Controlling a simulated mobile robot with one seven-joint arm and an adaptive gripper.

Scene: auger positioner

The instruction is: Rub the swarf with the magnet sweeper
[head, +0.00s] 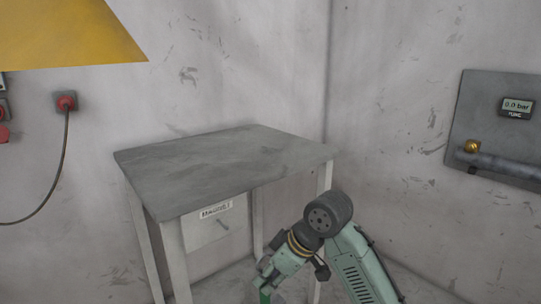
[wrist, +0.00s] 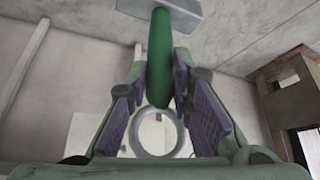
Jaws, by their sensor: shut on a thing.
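The magnet sweeper shows in the wrist view as a green handle (wrist: 160,55) with a grey block head (wrist: 187,14) at the top edge and a pale ring (wrist: 157,152) at its near end. My gripper (wrist: 160,75) is shut on the green handle between its purple pads. In the head view my gripper (head: 266,284) is at the bottom edge, in front of the table and below its top. A small piece of green shows there at the frame edge. No swarf can be made out in either view.
A grey table (head: 225,165) with a bare top stands against the wall, with a labelled drawer unit (head: 217,222) under it. A gauge panel (head: 500,120) with a pipe is on the right wall.

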